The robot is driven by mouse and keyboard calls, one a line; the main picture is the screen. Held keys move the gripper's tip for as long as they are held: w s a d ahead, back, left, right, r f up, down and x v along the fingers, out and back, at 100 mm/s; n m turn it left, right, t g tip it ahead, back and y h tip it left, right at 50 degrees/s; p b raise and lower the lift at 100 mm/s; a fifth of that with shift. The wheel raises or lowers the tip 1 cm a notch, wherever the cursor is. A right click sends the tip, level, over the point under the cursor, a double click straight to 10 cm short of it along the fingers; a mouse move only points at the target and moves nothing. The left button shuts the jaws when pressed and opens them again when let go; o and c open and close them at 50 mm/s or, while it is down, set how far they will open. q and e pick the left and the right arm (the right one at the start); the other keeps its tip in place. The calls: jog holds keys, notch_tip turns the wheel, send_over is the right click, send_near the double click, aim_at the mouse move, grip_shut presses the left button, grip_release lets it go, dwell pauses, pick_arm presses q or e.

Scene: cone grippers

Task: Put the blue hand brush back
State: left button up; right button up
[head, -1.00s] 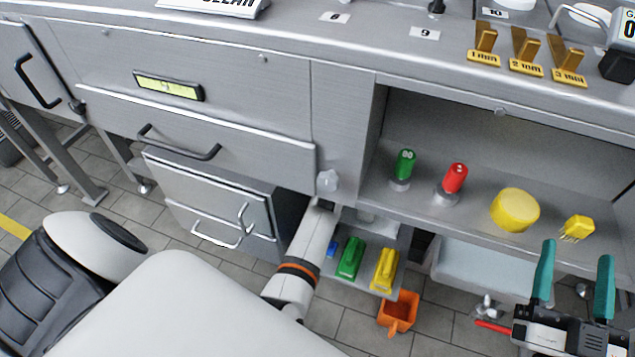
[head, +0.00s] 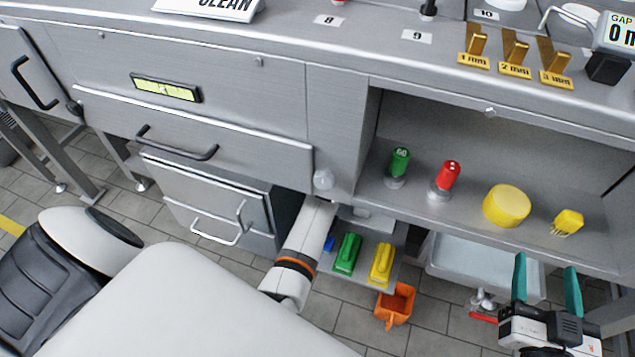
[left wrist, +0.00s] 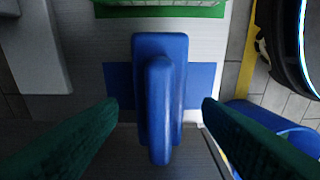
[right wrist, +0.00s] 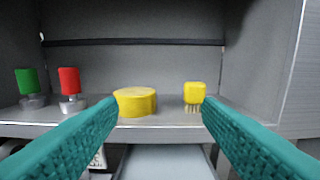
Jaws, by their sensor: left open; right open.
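The blue hand brush (left wrist: 160,95) shows in the left wrist view with its raised handle toward me, over a blue rectangle (left wrist: 199,82) on a grey surface. Whether it rests on the surface I cannot tell. My left gripper (left wrist: 161,104) is open, one finger on each side of the brush, with gaps to both. In the head view only a bit of blue (head: 329,243) shows beside my left arm, and the left gripper is hidden. My right gripper (head: 546,268) is open and empty in front of the shelf on the right.
Green (head: 347,254) and yellow (head: 381,264) brushes lie beside the blue one on the low shelf. An orange scoop (head: 395,305) is below. The upper shelf holds green (head: 400,162) and red (head: 448,176) handled items, a yellow disc (head: 507,206) and a small yellow brush (head: 568,221).

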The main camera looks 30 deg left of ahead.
pick_arm(q)
jog(key=r+p, duration=0.1)
jog(key=r, duration=0.1)
jog(key=r+p, duration=0.1)
jog(key=r, duration=0.1)
jog(key=shift+d+r, duration=0.2)
jog(key=shift+r, duration=0.2)
pick_arm(e)
jog(key=s+d+f+g+h, duration=0.2)
jog(key=s+f+g, duration=0.2)
jog(key=f+g, duration=0.3)
jog(key=shift+s+d+f, duration=0.15)
jog(key=shift+d+f, duration=0.15)
jog(key=shift+f, duration=0.6)
